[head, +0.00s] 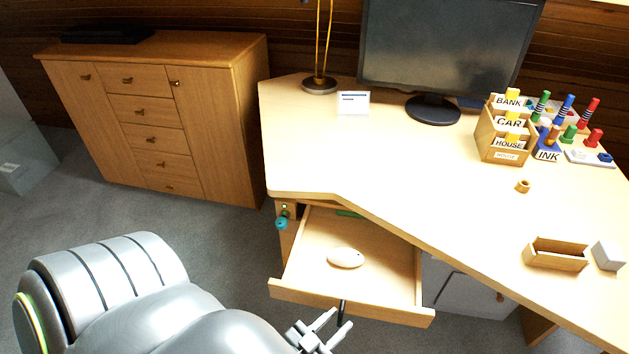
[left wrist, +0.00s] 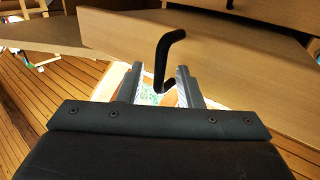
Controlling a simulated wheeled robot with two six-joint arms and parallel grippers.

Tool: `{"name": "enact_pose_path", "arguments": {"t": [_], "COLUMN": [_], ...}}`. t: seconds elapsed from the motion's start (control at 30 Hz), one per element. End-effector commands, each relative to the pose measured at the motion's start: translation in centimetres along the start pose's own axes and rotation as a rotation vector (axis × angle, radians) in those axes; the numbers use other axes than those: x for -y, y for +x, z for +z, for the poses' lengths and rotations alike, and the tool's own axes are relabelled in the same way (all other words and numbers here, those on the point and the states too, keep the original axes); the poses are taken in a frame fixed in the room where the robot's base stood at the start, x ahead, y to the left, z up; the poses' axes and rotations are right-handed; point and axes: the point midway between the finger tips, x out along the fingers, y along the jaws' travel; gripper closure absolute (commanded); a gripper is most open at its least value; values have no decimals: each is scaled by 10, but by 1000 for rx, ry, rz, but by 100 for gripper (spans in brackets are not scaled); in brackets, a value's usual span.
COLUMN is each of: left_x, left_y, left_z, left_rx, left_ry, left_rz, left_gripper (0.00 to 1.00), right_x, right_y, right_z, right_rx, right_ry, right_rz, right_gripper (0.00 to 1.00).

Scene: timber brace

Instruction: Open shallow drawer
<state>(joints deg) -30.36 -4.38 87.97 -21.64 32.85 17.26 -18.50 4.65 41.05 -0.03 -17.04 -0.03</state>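The shallow drawer (head: 385,275) under the desk is pulled out, with its wooden front (head: 350,303) well clear of the desk edge. Its black bar handle (left wrist: 163,60) shows in the left wrist view, and a bit of it (head: 342,309) shows below the front in the head view. My left gripper (head: 338,320) is at the handle, below the drawer front. Its two fingers (left wrist: 160,82) are apart, with the handle's lower end between them and space visible around it. My right gripper is not in view.
A white oval object (head: 346,258) lies in the drawer. The desk (head: 400,170) carries a monitor (head: 445,45), a card box (head: 497,140), coloured pegs and a small wooden tray (head: 555,257). A teal knob (head: 281,224) hangs left of the drawer. A cabinet (head: 150,120) stands at left; the floor between is clear.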

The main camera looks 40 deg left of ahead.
Motion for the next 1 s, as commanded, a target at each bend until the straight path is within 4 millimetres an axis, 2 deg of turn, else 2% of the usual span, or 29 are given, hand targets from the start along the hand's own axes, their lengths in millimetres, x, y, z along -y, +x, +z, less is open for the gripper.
{"name": "enact_pose_path", "arguments": {"t": [0.13, 0.27, 0.8, 1.0], "left_x": [0, 0, 0, 0], "left_y": [-2, -16, -140, -167], "left_z": [0, 1, 2, 1], "left_rx": [1, 4, 5, 1], "left_ry": [0, 0, 0, 0], "left_rz": [0, -1, 0, 0], "left_gripper": [67, 67, 67, 67], "right_x": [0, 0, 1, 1], "right_y": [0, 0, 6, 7], "right_z": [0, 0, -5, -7], "right_rx": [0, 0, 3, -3], "right_ry": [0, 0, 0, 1], "right_rz": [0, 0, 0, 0], "right_gripper": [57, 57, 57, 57]}}
